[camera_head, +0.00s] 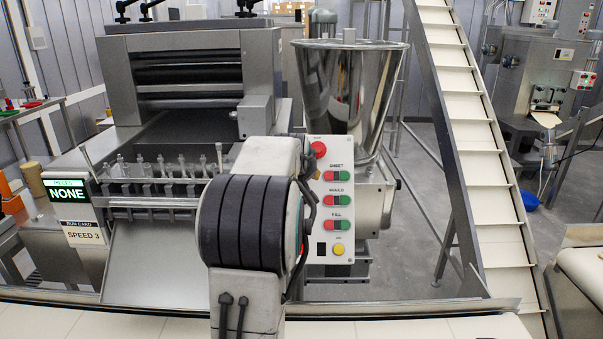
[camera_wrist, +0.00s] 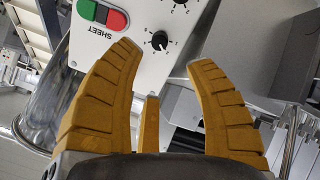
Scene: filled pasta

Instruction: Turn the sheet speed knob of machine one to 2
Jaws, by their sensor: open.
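The panel appears upside down, with the SHEET label (camera_wrist: 98,27) left of the knob. The numbers and the setting are too small to read surely.
A second black knob (camera_wrist: 180,2) is cut off at the wrist view's top edge. The green-red button pair (camera_wrist: 103,14) is near the left finger. A display (camera_head: 67,192) reads NONE; its run card (camera_head: 85,232) reads SPEED 3. A steel hopper (camera_head: 350,90) stands behind the panel.

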